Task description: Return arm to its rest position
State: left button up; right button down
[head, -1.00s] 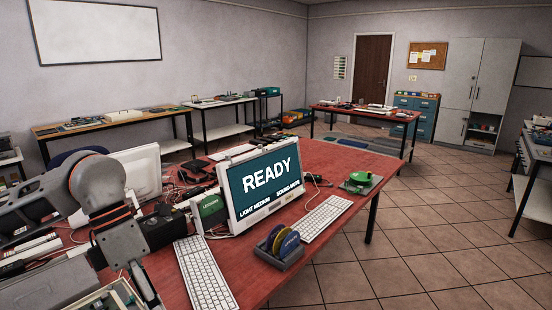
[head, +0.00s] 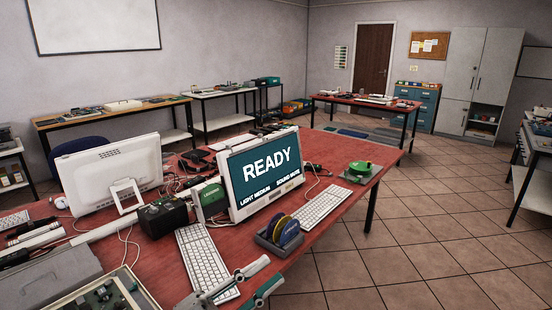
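My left gripper (head: 271,271) shows at the bottom of the head view, low over the front of the red workbench (head: 330,222). Its two fingers are apart with nothing between them. It overlaps the lower end of a white keyboard (head: 205,268) in the picture; I cannot tell its height above it. My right gripper is out of view. A monitor (head: 264,172) reading "READY" stands upright on the bench.
A second white monitor (head: 110,174) faces away at the left, beside a black box (head: 163,217) and loose cables. A tray of spools (head: 280,237), another keyboard (head: 325,206) and a green device (head: 361,169) are on the right. Floor right of the bench is clear.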

pick_arm(q)
jog(key=a+f+n+t+y, duration=0.3)
jog(key=a+f+n+y, duration=0.4)
jog(key=f, duration=0.4)
jog(key=a+f+n+t+y, duration=0.2)
jog(key=a+f+n+y, duration=0.3)
jog(key=f+n, duration=0.45)
jog(key=s+a+f+n+g+y, duration=0.2)
jog(key=s+f, duration=0.4)
jog(key=f, duration=0.2)
jog(key=s+a+f+n+g+y, duration=0.2)
jog(key=s+f, duration=0.4)
jog(key=f, duration=0.3)
jog(key=shift+s+a+f+g+y, duration=0.25)
jog(key=shift+a+g+y, duration=0.25)
jog(key=shift+a+y, duration=0.35)
jog(key=shift+w, duration=0.1)
